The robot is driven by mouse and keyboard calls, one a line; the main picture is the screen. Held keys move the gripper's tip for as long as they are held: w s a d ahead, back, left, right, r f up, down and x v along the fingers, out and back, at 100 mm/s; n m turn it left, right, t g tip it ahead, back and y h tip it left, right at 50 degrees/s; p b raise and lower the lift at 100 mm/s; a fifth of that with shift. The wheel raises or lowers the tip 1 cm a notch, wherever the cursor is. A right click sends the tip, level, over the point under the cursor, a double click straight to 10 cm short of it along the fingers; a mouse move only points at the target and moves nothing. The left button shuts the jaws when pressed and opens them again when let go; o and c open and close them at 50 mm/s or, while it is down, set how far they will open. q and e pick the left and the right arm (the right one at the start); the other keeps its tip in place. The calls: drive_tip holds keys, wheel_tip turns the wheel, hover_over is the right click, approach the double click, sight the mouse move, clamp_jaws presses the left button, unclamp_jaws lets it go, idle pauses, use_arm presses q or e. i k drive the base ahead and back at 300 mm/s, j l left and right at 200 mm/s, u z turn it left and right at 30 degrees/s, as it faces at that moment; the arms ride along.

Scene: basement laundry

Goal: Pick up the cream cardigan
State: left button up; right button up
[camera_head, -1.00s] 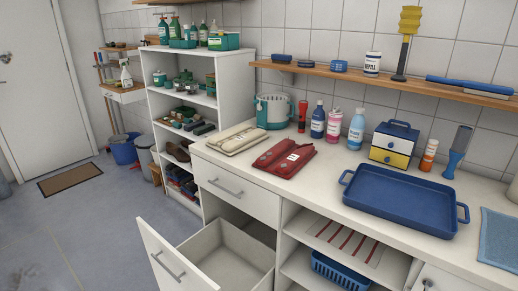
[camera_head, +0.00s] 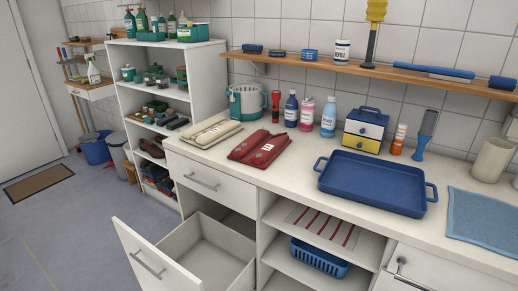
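The cream cardigan (camera_head: 211,132) lies folded flat at the left end of the white counter, near its front-left edge. A folded red garment (camera_head: 260,147) with a white label lies just to its right on the counter. Neither of my grippers shows in the head view, so their state and position are hidden.
A teal pot (camera_head: 246,101) stands behind the garments, with several bottles (camera_head: 306,113) to its right. A blue tray (camera_head: 371,184) fills the counter's middle. Below, an empty drawer (camera_head: 205,250) stands pulled out. A wall shelf (camera_head: 400,73) hangs above. Floor at the left (camera_head: 50,225) is clear.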

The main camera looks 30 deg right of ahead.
sight(206, 135)
drive_tip(key=i+j+u, duration=0.3)
drive_tip(key=i+j, duration=0.25)
drive_tip(key=i+j+u, duration=0.2)
drive_tip(key=i, duration=0.35)
drive_tip(key=i+j+u, duration=0.2)
drive_tip(key=i, duration=0.35)
drive_tip(key=i+j+u, duration=0.15)
drive_tip(key=i, duration=0.4)
drive_tip(key=i+z, duration=0.35)
drive_tip(key=i+j+z, duration=0.15)
drive_tip(key=i+z, duration=0.2)
drive_tip(key=i, duration=0.2)
drive_tip(key=i+j+z, duration=0.4)
drive_tip(key=i+l, duration=0.05)
drive_tip(key=l, duration=0.05)
